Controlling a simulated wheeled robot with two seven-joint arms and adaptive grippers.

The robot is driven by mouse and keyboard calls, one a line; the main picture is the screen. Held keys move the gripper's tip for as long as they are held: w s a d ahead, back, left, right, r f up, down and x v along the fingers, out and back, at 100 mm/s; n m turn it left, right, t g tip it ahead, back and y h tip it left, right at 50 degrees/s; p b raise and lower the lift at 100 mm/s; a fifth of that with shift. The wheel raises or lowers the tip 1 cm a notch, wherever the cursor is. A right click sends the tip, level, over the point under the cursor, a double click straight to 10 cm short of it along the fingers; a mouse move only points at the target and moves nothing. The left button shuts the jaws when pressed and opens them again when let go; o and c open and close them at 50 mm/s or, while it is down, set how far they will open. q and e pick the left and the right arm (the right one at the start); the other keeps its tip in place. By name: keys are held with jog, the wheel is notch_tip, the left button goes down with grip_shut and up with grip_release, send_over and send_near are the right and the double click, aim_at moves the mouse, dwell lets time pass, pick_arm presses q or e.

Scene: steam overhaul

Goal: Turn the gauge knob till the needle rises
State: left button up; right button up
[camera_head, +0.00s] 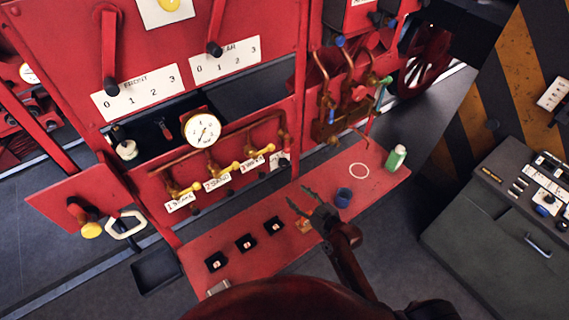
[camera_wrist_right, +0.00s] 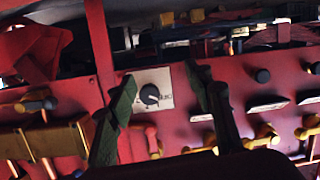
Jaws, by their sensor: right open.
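A round white pressure gauge (camera_head: 202,130) with a brass rim stands above the red panel in the head view. Its thin dark needle is too small to read. A dark knob (camera_head: 283,162) sits by a white label at the right end of the valve row. In the right wrist view, a black knob (camera_wrist_right: 150,97) on a white plate shows between the fingers. My right gripper (camera_head: 299,197) is open and empty, above the red shelf and in front of the panel, apart from the knob. Its open fingers also frame the right wrist view (camera_wrist_right: 160,78). My left gripper is not in view.
Brass valves (camera_head: 228,170) with white labels line the panel left of the knob. The red shelf (camera_head: 210,285) holds small black squares, a blue cup (camera_head: 343,197), a pale ring (camera_head: 359,170) and a green bottle (camera_head: 396,157). A grey cabinet (camera_head: 480,235) stands at right.

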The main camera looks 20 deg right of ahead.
aim_at(286, 165)
jog(key=w+r+t, duration=0.1)
jog(key=w, duration=0.3)
jog(key=w+a+r+t+p, duration=0.1)
jog(key=w+r, duration=0.1)
jog(key=w, duration=0.3)
jog(key=w+a+r+t, duration=0.1)
jog(key=w, duration=0.3)
jog(key=shift+w+r, duration=0.15)
jog(key=shift+r, duration=0.15)
jog(key=shift+c, duration=0.4)
jog(key=c, duration=1.1)
